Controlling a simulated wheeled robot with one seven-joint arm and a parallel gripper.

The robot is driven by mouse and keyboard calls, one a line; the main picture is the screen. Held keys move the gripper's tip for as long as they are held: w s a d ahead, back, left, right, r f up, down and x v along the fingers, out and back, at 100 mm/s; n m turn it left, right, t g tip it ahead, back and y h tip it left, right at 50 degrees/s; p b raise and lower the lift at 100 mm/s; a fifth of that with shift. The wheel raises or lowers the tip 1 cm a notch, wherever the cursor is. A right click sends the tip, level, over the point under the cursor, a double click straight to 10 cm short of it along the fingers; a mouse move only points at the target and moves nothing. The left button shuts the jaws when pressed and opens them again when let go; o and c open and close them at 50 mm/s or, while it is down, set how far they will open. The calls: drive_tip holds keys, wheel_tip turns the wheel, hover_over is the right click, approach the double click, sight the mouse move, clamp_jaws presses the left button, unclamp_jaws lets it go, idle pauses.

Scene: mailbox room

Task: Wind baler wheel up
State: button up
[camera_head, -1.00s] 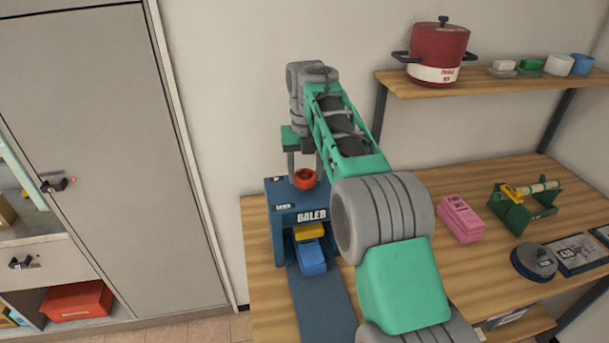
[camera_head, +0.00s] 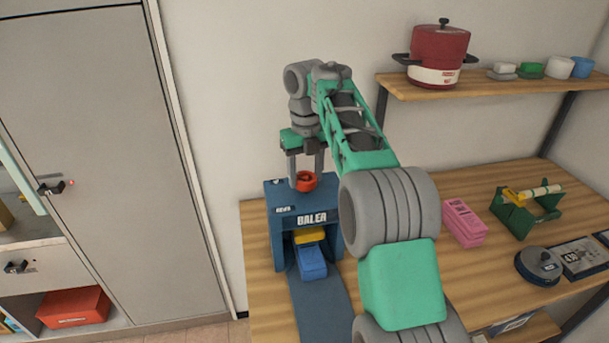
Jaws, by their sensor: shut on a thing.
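The blue baler (camera_head: 334,200) stands on the wooden table at the left, with its name on the front. A red wheel (camera_head: 306,182) sits on top of it. My gripper (camera_head: 306,180) points down from above, with its two grey fingers at the wheel, shut on it. A yellow block (camera_head: 309,235) and a blue block (camera_head: 312,262) are stacked in the baler's opening, the blue one sticking out at the front. A dark blue strip (camera_head: 322,305) runs forward from the opening.
My arm crosses the middle of the view, right of the baler. A pink block (camera_head: 464,222), a green stand (camera_head: 520,217) and a dark round device (camera_head: 538,264) stand on the table's right. A red pot (camera_head: 438,55) stands on the shelf above. A grey cabinet (camera_head: 100,150) is at the left.

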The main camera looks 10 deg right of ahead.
sight(305, 176)
idle(0.3)
drive_tip(key=o, duration=1.4)
drive_tip(key=shift+c, duration=0.2)
wheel_tip(305, 176, up, 8)
drive_tip(key=p, duration=0.7)
drive_tip(key=shift+f, duration=0.15)
